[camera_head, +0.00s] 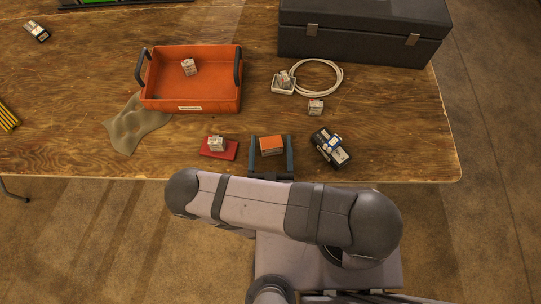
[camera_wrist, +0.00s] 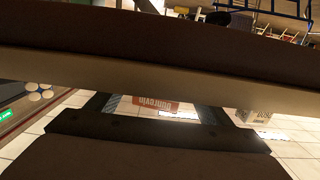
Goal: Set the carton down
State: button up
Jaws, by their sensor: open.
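A small carton with an orange top (camera_head: 271,146) is between the two fingers of my gripper (camera_head: 271,139), near the front edge of the wooden table. The fingers are open, one on each side of it. Whether either touches it, and whether it rests fully on the table, I cannot tell. In the wrist view a pale carton face with a red label (camera_wrist: 156,105) shows between the dark fingers. A wide brown shape across that view hides much of the rest.
A red pad (camera_head: 229,154) bearing a small white carton (camera_head: 216,143) lies left; a black device (camera_head: 331,148) lies right.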

aim_at(271, 152)
jog(key=shift+s+a+f+b, duration=0.15)
jog(key=shift+s+b, duration=0.25)
jog(key=shift+s, duration=1.4)
jog(key=c, duration=0.5)
jog(key=shift+r, duration=0.2)
